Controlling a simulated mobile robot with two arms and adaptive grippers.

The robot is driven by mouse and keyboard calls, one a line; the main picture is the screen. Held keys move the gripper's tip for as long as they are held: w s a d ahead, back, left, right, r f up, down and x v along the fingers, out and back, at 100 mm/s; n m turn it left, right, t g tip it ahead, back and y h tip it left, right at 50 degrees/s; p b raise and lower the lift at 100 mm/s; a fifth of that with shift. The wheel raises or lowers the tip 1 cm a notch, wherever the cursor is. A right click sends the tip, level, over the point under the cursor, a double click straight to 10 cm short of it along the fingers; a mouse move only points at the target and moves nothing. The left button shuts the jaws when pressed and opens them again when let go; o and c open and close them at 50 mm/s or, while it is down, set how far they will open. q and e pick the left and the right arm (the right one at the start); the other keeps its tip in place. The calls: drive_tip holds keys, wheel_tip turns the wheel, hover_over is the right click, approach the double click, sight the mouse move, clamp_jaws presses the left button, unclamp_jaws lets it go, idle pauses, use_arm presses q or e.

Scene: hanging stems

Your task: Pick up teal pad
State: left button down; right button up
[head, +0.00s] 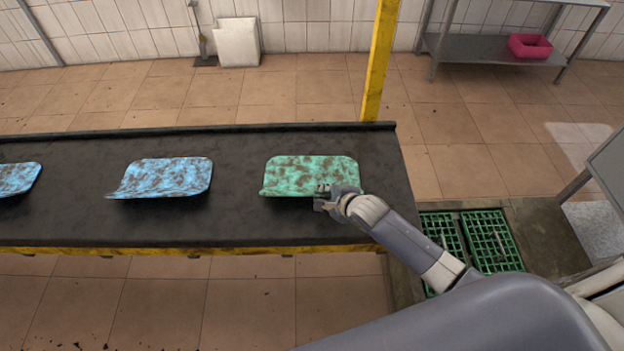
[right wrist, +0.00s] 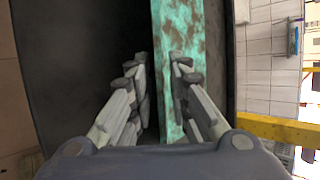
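The teal pad (head: 310,174), mottled with brown patches, is on the dark conveyor belt, at its right end in the head view. My right gripper (head: 322,198) is at the pad's near edge, towards its right corner. In the right wrist view the pad (right wrist: 178,25) runs as an upright strip between the two fingers of the right gripper (right wrist: 160,88). The fingers are apart, one on each side of the pad's edge, with a narrow dark gap beside the left finger. Contact with the right finger cannot be told. My left gripper is not in view.
A blue pad (head: 165,176) and another blue pad (head: 17,178) are further left on the belt (head: 75,215). A yellow post (head: 380,60) rises behind the belt. Green floor grates (head: 492,240) are to the right. A pink tub (head: 530,46) is on a metal table at the back.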

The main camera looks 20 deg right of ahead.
drive_tip(key=shift+x, duration=1.85)
clamp_jaws()
drive_tip(key=shift+r, duration=0.15)
